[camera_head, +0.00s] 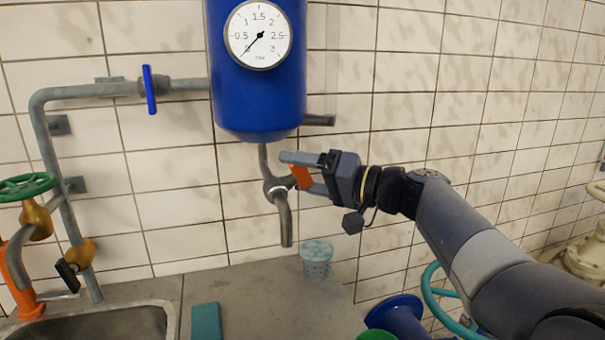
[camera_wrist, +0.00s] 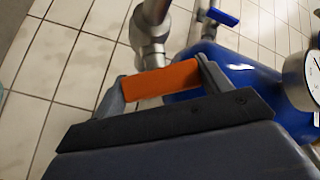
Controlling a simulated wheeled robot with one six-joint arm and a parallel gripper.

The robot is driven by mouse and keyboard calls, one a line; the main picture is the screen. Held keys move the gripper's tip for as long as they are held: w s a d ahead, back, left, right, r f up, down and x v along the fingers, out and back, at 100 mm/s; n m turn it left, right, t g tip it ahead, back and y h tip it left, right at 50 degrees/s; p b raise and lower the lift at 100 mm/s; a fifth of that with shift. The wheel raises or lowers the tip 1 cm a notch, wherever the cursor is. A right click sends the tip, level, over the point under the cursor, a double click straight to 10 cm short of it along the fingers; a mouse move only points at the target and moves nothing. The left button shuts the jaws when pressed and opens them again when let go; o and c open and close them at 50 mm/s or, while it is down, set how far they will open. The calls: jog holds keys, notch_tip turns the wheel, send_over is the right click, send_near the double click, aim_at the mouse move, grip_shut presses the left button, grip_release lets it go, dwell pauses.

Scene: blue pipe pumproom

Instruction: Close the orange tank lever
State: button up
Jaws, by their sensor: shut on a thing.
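The orange tank lever (camera_head: 301,177) sits on the grey valve pipe (camera_head: 280,187) under the blue tank (camera_head: 258,100). My gripper (camera_head: 296,172) comes in from the right and its two fingers are shut on the lever. In the wrist view the lever (camera_wrist: 160,80) lies as an orange bar between the fingertips, in front of the grey pipe (camera_wrist: 150,35). Part of the lever is hidden behind my fingers in the head view.
A pressure gauge (camera_head: 258,36) is on the tank front. A blue-handled valve (camera_head: 149,90) is on the left pipe. Below stand a perforated cup (camera_head: 316,262) and a teal block (camera_head: 206,321) on the grey counter (camera_head: 262,300). A sink (camera_head: 95,325) is at lower left.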

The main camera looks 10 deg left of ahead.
jog(key=m+p, duration=0.1)
jog(key=m+h+p, duration=0.1)
jog(key=shift+r+t+p, duration=0.3)
jog(key=shift+r, duration=0.1)
jog(key=m+h+p, duration=0.2)
jog(key=p, duration=0.1)
jog(key=shift+f, duration=0.1)
jog(key=shift+f+m+t+h+p, duration=0.25)
jog(key=shift+m+t+h+p, duration=0.05)
jog(key=shift+m+h+p, duration=0.1)
jog(key=shift+f, duration=0.1)
jog(key=o, duration=1)
jog(key=shift+d, duration=0.15)
jog(key=b+v, duration=0.1)
jog(key=v, duration=0.9)
jog(key=shift+s+d, duration=0.25)
